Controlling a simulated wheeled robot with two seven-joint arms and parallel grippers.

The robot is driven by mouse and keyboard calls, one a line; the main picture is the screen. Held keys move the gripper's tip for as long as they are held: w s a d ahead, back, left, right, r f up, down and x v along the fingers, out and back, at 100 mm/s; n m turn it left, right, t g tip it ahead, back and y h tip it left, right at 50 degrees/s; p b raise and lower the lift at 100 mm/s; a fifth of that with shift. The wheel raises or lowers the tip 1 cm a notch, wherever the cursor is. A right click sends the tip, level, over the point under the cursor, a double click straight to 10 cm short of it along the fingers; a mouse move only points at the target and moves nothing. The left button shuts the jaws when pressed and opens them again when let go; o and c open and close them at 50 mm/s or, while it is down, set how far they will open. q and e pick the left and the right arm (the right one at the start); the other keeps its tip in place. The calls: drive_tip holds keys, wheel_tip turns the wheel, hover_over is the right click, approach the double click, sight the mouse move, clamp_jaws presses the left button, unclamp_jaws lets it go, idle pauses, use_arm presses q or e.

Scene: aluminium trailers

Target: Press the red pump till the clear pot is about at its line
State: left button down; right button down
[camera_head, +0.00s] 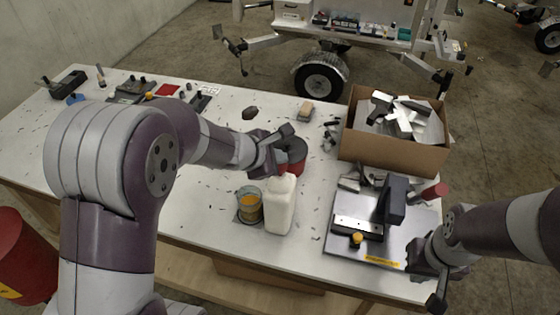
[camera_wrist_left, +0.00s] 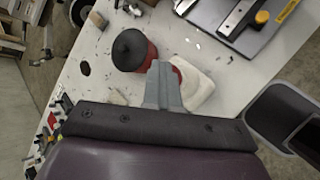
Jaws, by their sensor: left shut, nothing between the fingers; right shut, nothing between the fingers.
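The red pump (camera_head: 294,164) is a squat red can with a dark top on the table, partly hidden behind my left gripper in the head view. In the left wrist view its dark domed top (camera_wrist_left: 130,48) and red side show just beyond the fingers. My left gripper (camera_head: 286,131) is shut and empty at the pump; I cannot tell whether it touches. The clear pot (camera_head: 249,207) holds amber liquid and stands nearer the table's front edge; I cannot make out its line. My right gripper (camera_head: 437,296) is shut and empty near the table's front right corner.
A white bottle (camera_head: 280,206) stands right beside the pot, and also shows in the left wrist view (camera_wrist_left: 198,91). A metal plate with a black fixture (camera_head: 342,243) lies to the right. A cardboard box (camera_head: 390,152) with parts stands behind. The table's left middle is mostly clear.

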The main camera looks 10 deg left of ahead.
use_arm(q)
drive_tip(key=shift+f+b, duration=0.3)
drive_tip(key=shift+f, duration=0.1)
idle(0.4)
drive_tip(key=shift+r+p, duration=1.25)
drive_tip(key=shift+r, duration=0.25)
wheel_tip(320, 180, up, 5)
drive_tip(key=p, duration=0.4)
drive_tip(key=s+a+f+m+g+y+b, duration=0.2)
drive_tip(key=s+f+m, duration=0.3)
drive_tip(key=s+m, duration=0.4)
drive_tip(key=s+a+f+m+g+y+b, duration=0.2)
drive_tip(key=s+f+m+g, duration=0.2)
drive_tip(key=s+m, duration=0.5)
drive_tip(key=f+m, duration=0.1)
drive_tip(key=m, duration=0.3)
drive_tip(key=shift+g, duration=0.4)
